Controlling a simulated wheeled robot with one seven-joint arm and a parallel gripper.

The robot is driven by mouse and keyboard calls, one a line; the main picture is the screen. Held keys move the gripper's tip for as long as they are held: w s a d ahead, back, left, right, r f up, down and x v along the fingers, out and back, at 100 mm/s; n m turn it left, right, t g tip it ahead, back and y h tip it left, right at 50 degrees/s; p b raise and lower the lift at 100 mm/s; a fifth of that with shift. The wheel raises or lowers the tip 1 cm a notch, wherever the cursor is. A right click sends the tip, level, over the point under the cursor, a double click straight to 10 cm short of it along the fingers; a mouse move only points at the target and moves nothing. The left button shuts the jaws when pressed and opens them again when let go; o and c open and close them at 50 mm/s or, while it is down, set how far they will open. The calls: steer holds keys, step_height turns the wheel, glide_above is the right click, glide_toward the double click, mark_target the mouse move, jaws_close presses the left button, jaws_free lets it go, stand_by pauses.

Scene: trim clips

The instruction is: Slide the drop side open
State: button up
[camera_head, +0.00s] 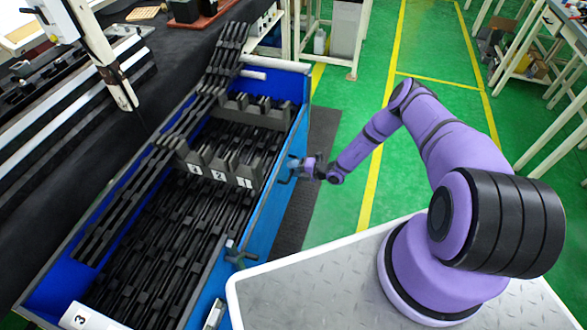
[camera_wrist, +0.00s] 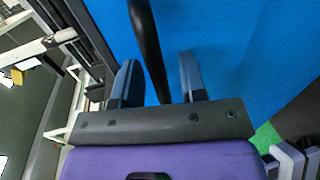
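The drop side (camera_head: 265,215) is the long blue side panel of a blue crate, and it fills much of the wrist view as a blue sheet (camera_wrist: 245,50). A dark handle (camera_head: 284,179) stands out from it. In the wrist view a dark bar (camera_wrist: 149,45), apparently this handle, runs down between my fingers. My gripper (camera_head: 296,166) is at the outer face of the drop side, beside the handle. In the wrist view its two fingers (camera_wrist: 160,78) stand apart on either side of the bar, with a visible gap on the right. The fingertips are small in the head view.
The crate holds rows of black clips and grey numbered dividers (camera_head: 218,168). A second handle (camera_head: 238,256) sits nearer on the same side. A dark mat (camera_head: 310,170) and green floor lie to the right. My base top is in front.

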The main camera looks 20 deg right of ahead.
steer(key=v, duration=1)
steer(key=shift+s+d, duration=0.2)
steer(key=shift+d, duration=0.1)
steer(key=shift+r, duration=0.1)
